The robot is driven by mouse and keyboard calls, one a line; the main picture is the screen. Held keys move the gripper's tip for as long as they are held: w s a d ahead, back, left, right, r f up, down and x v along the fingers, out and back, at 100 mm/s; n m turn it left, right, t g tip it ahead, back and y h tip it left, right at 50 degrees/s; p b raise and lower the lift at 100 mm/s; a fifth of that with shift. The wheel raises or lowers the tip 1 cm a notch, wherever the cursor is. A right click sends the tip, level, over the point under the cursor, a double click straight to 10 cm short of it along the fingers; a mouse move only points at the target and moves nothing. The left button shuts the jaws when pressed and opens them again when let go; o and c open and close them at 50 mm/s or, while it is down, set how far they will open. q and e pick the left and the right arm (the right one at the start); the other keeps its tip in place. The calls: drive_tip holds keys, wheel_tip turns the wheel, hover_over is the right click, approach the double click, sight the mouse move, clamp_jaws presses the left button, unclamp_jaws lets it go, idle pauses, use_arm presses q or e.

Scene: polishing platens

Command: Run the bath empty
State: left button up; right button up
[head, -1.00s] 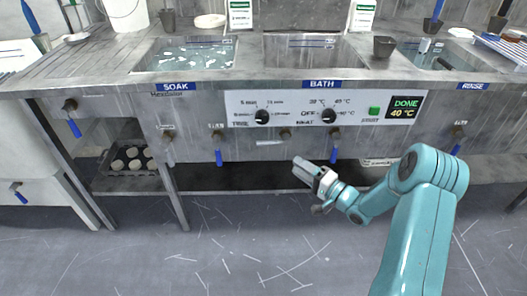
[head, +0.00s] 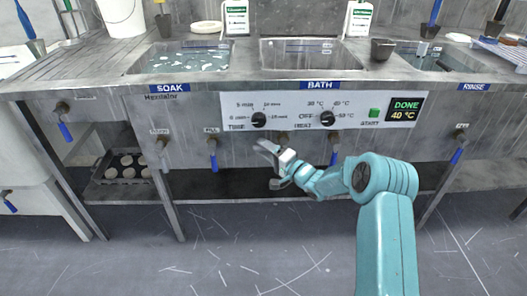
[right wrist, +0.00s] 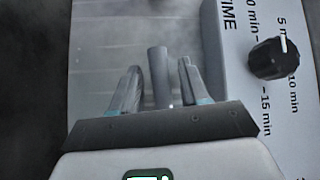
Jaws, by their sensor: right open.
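My right gripper (head: 266,148) is at this grey valve. In the right wrist view, its open jaws (right wrist: 159,85) stand either side of a plain grey handle (right wrist: 158,65), with gaps visible on both sides. My left gripper is out of view.
The panel's TIME dial (head: 259,120) sits just above my gripper; the HEAT dial (head: 327,118) is to its right. The display (head: 405,110) reads DONE, 40 °C. The soak tank (head: 228,52) and rinse tank (head: 450,60) flank the bath. A low shelf lies beneath.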

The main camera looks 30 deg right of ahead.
drive_tip(key=shift+w+a, duration=0.15)
drive_tip(key=shift+w, duration=0.25)
clamp_jaws()
